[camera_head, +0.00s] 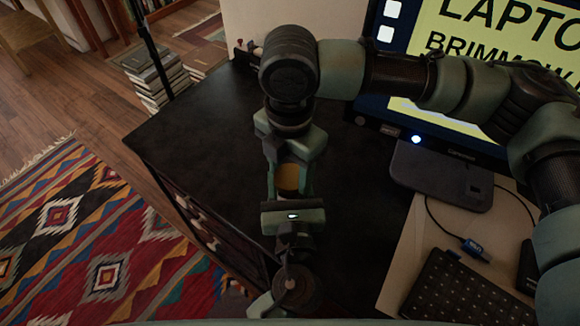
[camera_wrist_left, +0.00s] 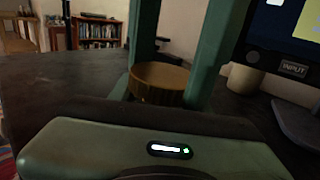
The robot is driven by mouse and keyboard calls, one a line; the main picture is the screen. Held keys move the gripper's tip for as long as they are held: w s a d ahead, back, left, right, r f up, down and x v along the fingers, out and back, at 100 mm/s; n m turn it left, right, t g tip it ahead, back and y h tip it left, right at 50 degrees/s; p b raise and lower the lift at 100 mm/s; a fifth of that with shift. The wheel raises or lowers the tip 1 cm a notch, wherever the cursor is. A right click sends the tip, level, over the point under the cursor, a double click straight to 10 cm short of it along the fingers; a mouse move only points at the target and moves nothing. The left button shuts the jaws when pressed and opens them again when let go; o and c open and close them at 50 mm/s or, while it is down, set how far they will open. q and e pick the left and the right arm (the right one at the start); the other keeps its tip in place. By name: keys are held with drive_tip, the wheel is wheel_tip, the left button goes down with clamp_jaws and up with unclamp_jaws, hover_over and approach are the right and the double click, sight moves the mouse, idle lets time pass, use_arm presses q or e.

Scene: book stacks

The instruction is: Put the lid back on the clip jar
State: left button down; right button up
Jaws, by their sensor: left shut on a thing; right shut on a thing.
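A round tan-brown lid (camera_head: 288,178) is between the teal fingers above the black desk. I cannot clearly make out the clip jar.
A pale rounded container (camera_wrist_left: 245,78) stands by the monitor in the left wrist view. The monitor (camera_head: 475,60), its foot (camera_head: 440,175) and a keyboard (camera_head: 465,290) are at the right. The desk's left part (camera_head: 200,130) is clear. A patterned rug (camera_head: 95,245) lies on the floor.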

drive_tip(key=shift+f, duration=0.6)
drive_tip(key=o, duration=1.4)
drive_tip(key=shift+o, duration=0.2)
drive_tip(key=shift+s+d, duration=0.1)
drive_tip(key=shift+s, duration=0.05)
drive_tip(key=shift+r, duration=2.45)
drive_tip(key=shift+c, duration=0.5)
